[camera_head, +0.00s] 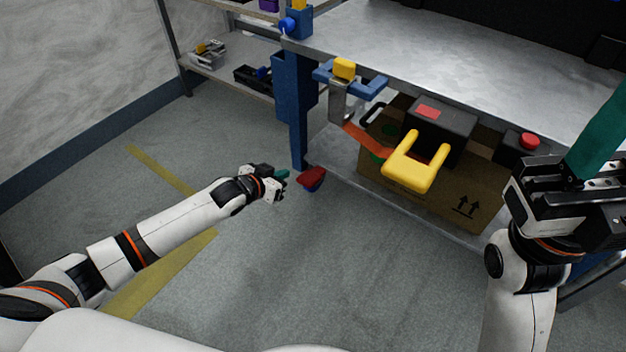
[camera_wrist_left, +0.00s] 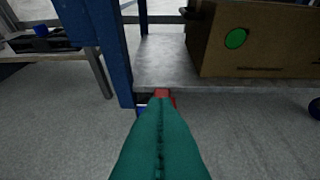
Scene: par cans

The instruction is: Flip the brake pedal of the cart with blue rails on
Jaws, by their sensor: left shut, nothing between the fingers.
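The cart has blue corner posts (camera_head: 297,120) and a grey metal top (camera_head: 430,50). A red brake pedal (camera_head: 311,178) sits over a blue-sided caster at the foot of the near left post. My left gripper (camera_head: 283,174) has teal fingers, shut and empty, just left of the pedal at about its height. In the left wrist view the shut fingers (camera_wrist_left: 161,105) point at the red pedal (camera_wrist_left: 162,92) and partly hide it; I cannot tell whether they touch. My right gripper (camera_head: 598,135) is raised at the right, partly out of frame; its opening is unclear.
A cardboard box (camera_head: 465,195) stands on the cart's lower shelf. A yellow handle (camera_head: 410,170) and a black box with a red patch (camera_head: 437,125) are by the cart's edge. Shelving (camera_head: 235,60) stands behind at left. The floor in front is clear.

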